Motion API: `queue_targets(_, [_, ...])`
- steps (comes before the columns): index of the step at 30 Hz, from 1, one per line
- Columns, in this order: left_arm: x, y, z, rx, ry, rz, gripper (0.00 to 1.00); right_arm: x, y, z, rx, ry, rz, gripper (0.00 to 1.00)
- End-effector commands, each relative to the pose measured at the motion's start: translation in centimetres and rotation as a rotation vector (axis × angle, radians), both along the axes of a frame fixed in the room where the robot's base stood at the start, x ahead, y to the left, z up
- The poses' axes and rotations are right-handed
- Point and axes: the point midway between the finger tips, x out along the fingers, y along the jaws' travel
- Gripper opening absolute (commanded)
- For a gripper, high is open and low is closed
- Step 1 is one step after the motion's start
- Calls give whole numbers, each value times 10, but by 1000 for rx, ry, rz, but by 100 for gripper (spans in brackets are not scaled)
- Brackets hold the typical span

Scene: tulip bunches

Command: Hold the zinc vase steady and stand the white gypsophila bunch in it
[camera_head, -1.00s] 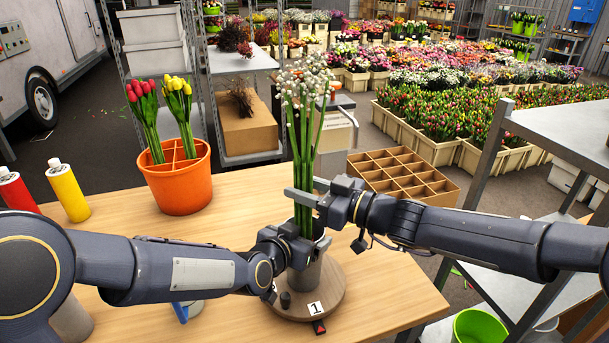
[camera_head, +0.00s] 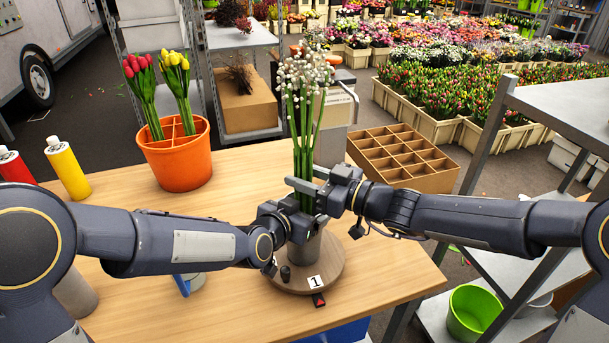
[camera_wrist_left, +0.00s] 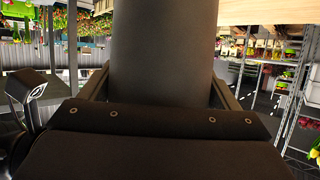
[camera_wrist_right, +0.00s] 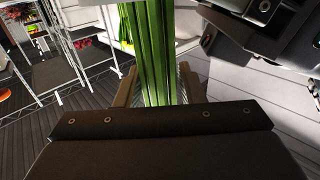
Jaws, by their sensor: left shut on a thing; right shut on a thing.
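The white gypsophila bunch (camera_head: 305,72) stands nearly upright, white heads on top and long green stems below. My right gripper (camera_head: 306,190) is shut around its stems; the stems (camera_wrist_right: 158,50) also show between its fingers in the right wrist view. The grey zinc vase (camera_head: 306,250) stands upright on a round wooden board (camera_head: 335,278). My left gripper (camera_head: 294,228) is shut on the vase, whose wall (camera_wrist_left: 165,40) fills the middle of the left wrist view. The stems' lower ends go down into the vase mouth, mostly hidden by my grippers.
An orange bucket (camera_head: 180,165) with red and yellow tulips stands at the left of the wooden table (camera_head: 235,185), near a yellow bottle (camera_head: 67,168) and a red bottle (camera_head: 13,166). A divided box (camera_head: 400,155) is beyond the right edge. A metal shelf (camera_head: 560,105) stands at right.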

Motion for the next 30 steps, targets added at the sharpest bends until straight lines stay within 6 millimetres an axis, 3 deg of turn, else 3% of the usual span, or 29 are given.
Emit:
queue_targets(10, [0, 0, 1, -1, -2, 0, 43, 0, 1, -10, 1, 0, 2, 9])
queue_targets(11, [0, 0, 1, -1, -2, 0, 43, 0, 0, -10, 1, -1, 2, 37])
queue_targets(15, [0, 0, 1, -1, -2, 0, 43, 0, 0, -9, 0, -1, 1, 55])
queue_targets(17, [0, 0, 1, -1, -2, 0, 43, 0, 0, -9, 0, -1, 1, 61])
queue_targets(22, [0, 0, 1, -1, -2, 0, 43, 0, 0, -10, 1, -1, 1, 61])
queue_targets(29, [0, 0, 1, -1, -2, 0, 43, 0, 0, -10, -1, 0, 1, 90])
queue_targets(30, [0, 0, 1, -1, -2, 0, 43, 0, 0, -10, -1, 0, 1, 90])
